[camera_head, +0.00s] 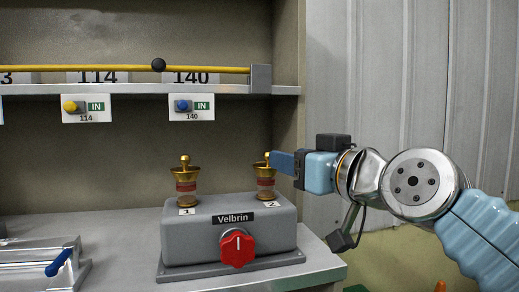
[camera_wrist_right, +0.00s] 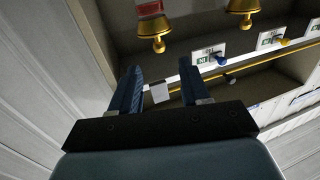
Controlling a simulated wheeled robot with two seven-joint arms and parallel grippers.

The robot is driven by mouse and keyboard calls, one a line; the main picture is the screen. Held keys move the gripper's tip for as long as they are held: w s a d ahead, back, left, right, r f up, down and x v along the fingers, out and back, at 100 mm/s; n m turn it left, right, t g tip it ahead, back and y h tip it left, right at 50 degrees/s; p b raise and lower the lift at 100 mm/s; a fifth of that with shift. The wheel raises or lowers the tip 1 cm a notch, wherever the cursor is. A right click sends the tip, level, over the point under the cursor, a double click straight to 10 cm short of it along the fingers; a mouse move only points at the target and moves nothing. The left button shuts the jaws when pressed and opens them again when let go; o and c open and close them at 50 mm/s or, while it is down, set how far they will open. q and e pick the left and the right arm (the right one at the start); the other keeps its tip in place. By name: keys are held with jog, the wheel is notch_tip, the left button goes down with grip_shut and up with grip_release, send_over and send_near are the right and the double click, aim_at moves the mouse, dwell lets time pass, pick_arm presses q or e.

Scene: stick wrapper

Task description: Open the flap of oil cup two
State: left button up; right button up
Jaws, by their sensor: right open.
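Oil cup two (camera_head: 265,183), a gold cup with a clear red-banded body, stands upright at the right end of the grey Velbrin block (camera_head: 205,240), by the label 2. Its gold top also shows in the right wrist view (camera_wrist_right: 156,27). Whether its flap is open or shut is too small to tell. My right gripper (camera_head: 273,161) comes in from the right with its blue fingers level with the cup's top. In the right wrist view the two fingers (camera_wrist_right: 160,68) are apart with nothing between them, and the cup top is just beyond the tips. My left gripper is not in view.
Oil cup one (camera_head: 187,185) stands to the left on the same block. A red knob (camera_head: 237,248) is on the block's front. Above is a shelf (camera_head: 230,90) with a yellow rail. A metal fixture with a blue handle (camera_head: 58,263) lies at lower left. The counter between is clear.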

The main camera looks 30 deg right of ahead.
aim_at(263, 164)
jog(key=w+p, duration=0.2)
jog(key=w, duration=0.8)
jog(key=shift+w+a, duration=0.1)
grip_shut()
